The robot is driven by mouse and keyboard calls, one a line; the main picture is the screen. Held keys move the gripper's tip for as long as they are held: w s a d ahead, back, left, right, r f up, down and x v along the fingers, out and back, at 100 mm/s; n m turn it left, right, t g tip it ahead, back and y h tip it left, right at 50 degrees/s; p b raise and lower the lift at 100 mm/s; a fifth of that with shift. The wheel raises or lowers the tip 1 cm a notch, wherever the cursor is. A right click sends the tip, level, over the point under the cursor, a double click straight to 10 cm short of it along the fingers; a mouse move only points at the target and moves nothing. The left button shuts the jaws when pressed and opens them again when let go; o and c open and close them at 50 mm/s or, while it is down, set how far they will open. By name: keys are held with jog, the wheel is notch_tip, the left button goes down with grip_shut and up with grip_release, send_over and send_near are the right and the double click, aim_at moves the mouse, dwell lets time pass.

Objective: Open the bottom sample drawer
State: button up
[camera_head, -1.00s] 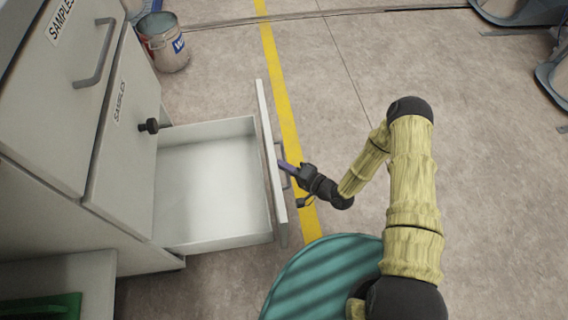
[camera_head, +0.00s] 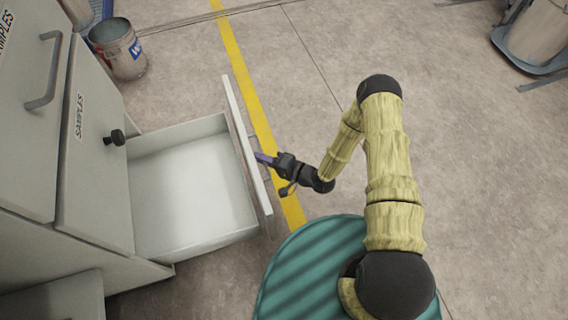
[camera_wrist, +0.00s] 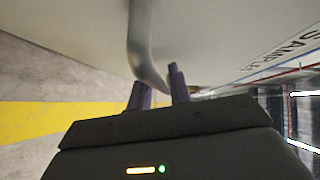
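The bottom sample drawer (camera_head: 190,190) is pulled well out of the grey cabinet in the head view. Its pale inside is empty. Its front panel (camera_head: 246,142) faces the right. My gripper (camera_head: 266,159) is at the outer side of this panel, at its handle. In the wrist view, the curved grey handle (camera_wrist: 143,40) runs down between the purple fingers of my gripper (camera_wrist: 160,92). The fingers sit close on both sides of it and appear shut on it. The exact contact is partly hidden.
The cabinet's upper door with a handle (camera_head: 44,75) and another front with a black knob (camera_head: 114,137) are closed. A metal bucket (camera_head: 120,50) stands behind the cabinet. A yellow floor line (camera_head: 240,70) passes beyond the drawer. The floor to the right is mostly clear.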

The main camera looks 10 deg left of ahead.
jog(key=p+v, duration=0.6)
jog(key=v, duration=1.1)
jog(key=shift+d, duration=0.2)
jog(key=shift+s, duration=0.15)
